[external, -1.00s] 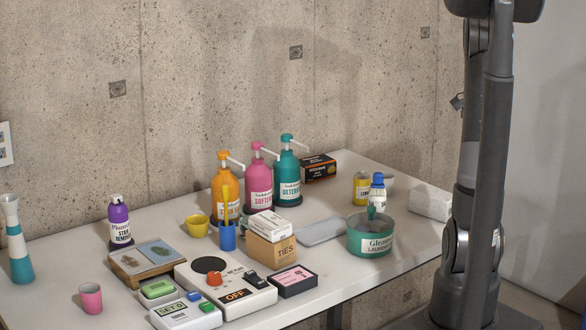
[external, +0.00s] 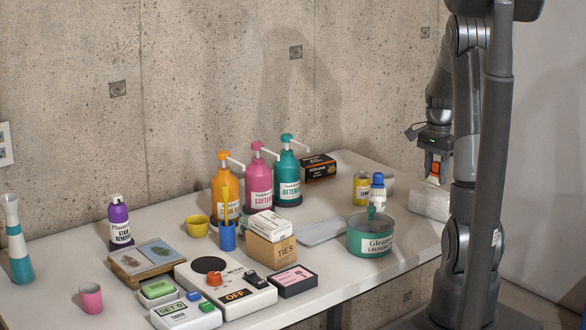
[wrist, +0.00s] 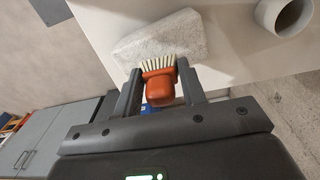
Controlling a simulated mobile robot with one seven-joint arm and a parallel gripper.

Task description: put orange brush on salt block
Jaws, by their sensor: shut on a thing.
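The orange brush (wrist: 160,85) with pale bristles is between the fingers of my gripper (wrist: 158,92) in the wrist view, and the gripper is shut on it. In the external view my gripper (external: 435,168) hangs at the right end of the table, with the orange brush (external: 432,165) at its tips. The white salt block (external: 429,203) lies on the table below it. In the wrist view the salt block (wrist: 160,38) is just beyond the bristles, which overlap its near edge in the picture. I cannot tell whether the brush touches the block.
A grey round piece (wrist: 286,14) stands beside the block in the wrist view. In the external view a teal tub (external: 369,236), a white bottle with a blue cap (external: 378,193) and a yellow container (external: 362,188) stand left of the block. The table's right edge is close.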

